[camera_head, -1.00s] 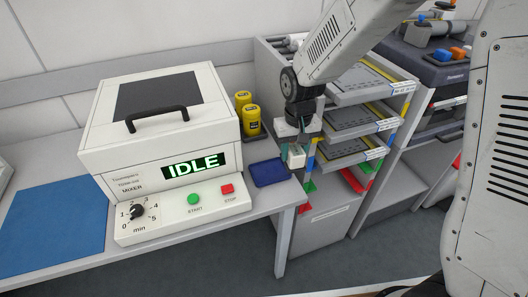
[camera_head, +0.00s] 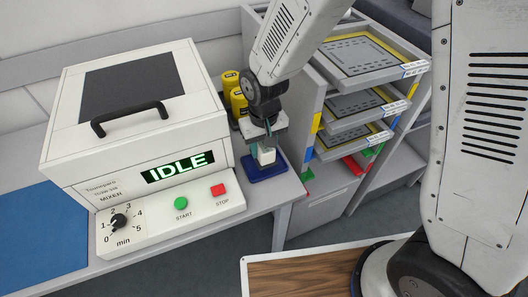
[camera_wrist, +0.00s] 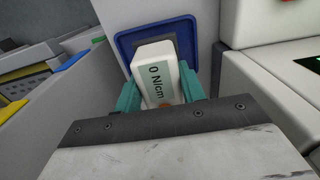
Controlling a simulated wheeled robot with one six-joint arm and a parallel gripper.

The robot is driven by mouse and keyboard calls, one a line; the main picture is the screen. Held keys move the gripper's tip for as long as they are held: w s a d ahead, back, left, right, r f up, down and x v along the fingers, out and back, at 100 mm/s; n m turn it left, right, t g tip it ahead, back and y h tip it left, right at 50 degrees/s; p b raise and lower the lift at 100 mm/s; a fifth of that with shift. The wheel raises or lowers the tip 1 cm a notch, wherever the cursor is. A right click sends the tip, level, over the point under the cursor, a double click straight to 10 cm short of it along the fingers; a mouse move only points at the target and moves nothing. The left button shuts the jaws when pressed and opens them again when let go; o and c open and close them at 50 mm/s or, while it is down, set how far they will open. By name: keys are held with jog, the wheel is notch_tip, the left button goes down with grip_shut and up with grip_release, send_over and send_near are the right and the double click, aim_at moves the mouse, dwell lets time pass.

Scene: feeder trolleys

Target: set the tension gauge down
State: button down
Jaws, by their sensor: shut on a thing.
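The tension gauge (camera_wrist: 157,75) is a small white block with a pale label reading "0 N/cm". It also shows in the head view (camera_head: 266,155). My gripper (camera_wrist: 160,95) is shut on it, with a teal finger on each side; in the head view my gripper (camera_head: 266,150) points down at the right end of the table. A blue tray (camera_head: 252,172) lies under and around the gauge in the head view. In the wrist view the blue tray (camera_wrist: 124,45) is beyond the gauge. I cannot tell whether the gauge touches the tray.
A white mixer (camera_head: 140,135) reading IDLE stands close left of my gripper. Yellow containers (camera_head: 238,100) stand behind it. A rack with grey trays (camera_head: 360,100) is to the right. The blue mat (camera_head: 40,240) at the left is bare.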

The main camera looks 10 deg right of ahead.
jog(key=shift+d+f, duration=0.1)
jog(key=shift+f, duration=1.4)
jog(key=c, duration=0.8)
grip_release()
jog(key=shift+f, duration=0.1)
jog(key=shift+c, duration=0.2)
notch_tip(320, 180, up, 12)
jog(key=shift+r, duration=0.1)
jog(key=shift+d+r, duration=0.2)
jog(key=shift+r, duration=0.1)
jog(key=s+d+r+m, duration=0.1)
jog(key=s+d+r, duration=0.6)
jog(key=s+d, duration=0.2)
jog(key=s+d+r+m+t, duration=0.1)
jog(key=s+d+r+m, duration=0.1)
jog(key=s+d+r, duration=0.6)
jog(key=s+d, duration=0.2)
jog(key=d, duration=0.1)
jog(key=shift+s+r, duration=0.25)
jog(key=shift+s, duration=0.05)
